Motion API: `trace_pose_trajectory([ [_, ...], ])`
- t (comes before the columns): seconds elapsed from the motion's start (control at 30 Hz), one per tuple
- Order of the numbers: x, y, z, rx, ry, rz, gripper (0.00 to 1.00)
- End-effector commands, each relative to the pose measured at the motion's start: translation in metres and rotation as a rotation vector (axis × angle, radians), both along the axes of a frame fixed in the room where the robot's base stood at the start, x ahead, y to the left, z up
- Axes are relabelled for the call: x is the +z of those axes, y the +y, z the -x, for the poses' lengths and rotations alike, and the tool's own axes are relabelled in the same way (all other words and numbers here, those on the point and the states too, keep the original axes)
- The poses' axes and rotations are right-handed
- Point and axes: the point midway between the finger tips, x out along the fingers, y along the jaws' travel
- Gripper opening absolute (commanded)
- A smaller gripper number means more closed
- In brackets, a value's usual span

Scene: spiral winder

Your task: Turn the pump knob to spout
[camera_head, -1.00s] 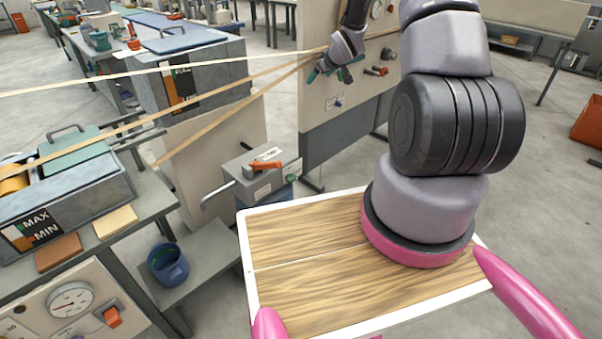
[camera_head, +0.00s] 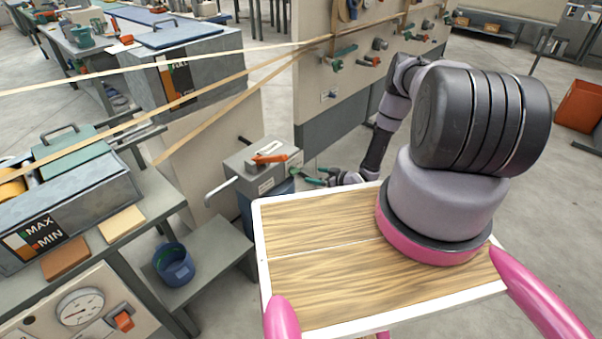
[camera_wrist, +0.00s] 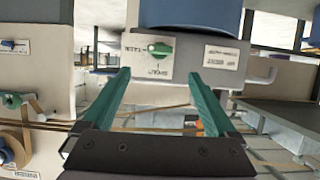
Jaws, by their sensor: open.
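The pump box (camera_head: 243,160) is a grey metal box with an orange lever (camera_head: 268,158) on top, left of centre in the head view. Its green pump knob (camera_wrist: 160,49) shows in the wrist view on a pale label plate (camera_wrist: 146,60). The picture there is upside down, with one small word left of the knob and another below it. A pale mark on the knob is on its left side. My gripper (camera_head: 312,177) is beside the box's right side. In the wrist view my gripper (camera_wrist: 160,77) has its green fingers wide apart, empty, with the knob between and beyond them.
A crank handle (camera_head: 220,191) sticks out left of the box. A blue drum (camera_wrist: 185,15) adjoins the box. A wooden-topped tray (camera_head: 330,225) is in front, below my arm. Stretched bands (camera_head: 215,87) cross at the upper left. A blue bucket (camera_head: 174,264) stands on a low shelf.

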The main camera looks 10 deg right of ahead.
Motion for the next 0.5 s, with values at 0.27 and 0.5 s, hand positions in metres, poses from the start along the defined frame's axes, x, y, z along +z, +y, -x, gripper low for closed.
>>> trace_pose_trajectory([
  [0.27,-0.016,0.025,-0.032,0.003,-0.003,0.001,0.93],
  [0.5,-0.032,0.047,-0.064,0.002,-0.003,0.002,0.93],
])
